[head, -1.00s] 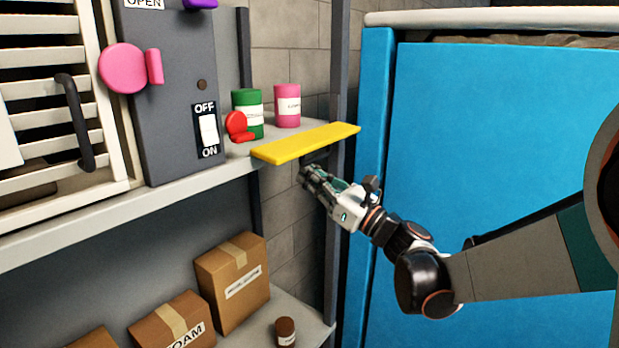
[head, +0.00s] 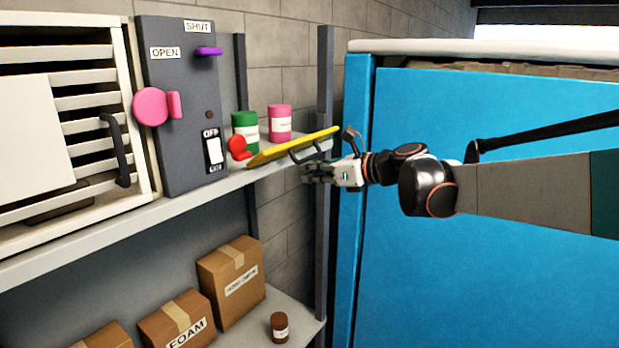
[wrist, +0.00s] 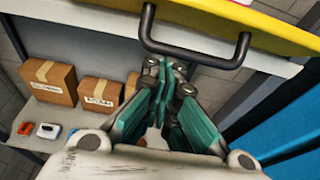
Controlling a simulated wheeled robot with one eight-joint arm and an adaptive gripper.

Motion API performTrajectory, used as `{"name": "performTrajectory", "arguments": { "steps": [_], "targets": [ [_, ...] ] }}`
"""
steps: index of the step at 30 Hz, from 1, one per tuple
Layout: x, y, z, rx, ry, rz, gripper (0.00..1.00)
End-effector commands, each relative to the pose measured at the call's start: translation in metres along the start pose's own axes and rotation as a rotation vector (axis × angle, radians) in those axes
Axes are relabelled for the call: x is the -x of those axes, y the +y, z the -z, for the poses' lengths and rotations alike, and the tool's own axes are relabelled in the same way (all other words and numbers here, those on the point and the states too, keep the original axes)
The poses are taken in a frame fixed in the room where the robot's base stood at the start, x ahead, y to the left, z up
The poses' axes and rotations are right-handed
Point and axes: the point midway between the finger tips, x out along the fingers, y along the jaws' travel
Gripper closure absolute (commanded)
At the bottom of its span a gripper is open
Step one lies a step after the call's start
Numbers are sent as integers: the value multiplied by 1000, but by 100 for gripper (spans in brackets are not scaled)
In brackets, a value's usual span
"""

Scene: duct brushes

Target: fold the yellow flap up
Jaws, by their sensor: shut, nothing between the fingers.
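The yellow flap (head: 293,147) sits at the right end of the upper shelf in the head view. It is tilted, and its underside with a dark bar handle (head: 306,154) faces my arm. My gripper (head: 308,172) is shut and empty, just below the flap and handle. In the wrist view the flap (wrist: 275,22) crosses the top right corner. The handle (wrist: 195,58) lies right at the tips of my gripper (wrist: 165,68); I cannot tell if they touch.
A green can (head: 245,130), a pink can (head: 279,122) and a red object (head: 238,148) stand behind the flap. A grey control panel (head: 180,105) is to the left. A blue cabinet (head: 480,240) fills the right. Boxes (head: 231,280) stand on the lower shelf.

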Motion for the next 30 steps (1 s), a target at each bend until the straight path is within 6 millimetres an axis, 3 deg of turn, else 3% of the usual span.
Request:
{"name": "performTrajectory", "arguments": {
  "steps": [7,12,30],
  "targets": [
    [2,-9,-18,0,-1,1,100],
    [4,-9,-30,2,134,0,100],
    [5,-9,-70,1,126,-1,100]
  ]
}}
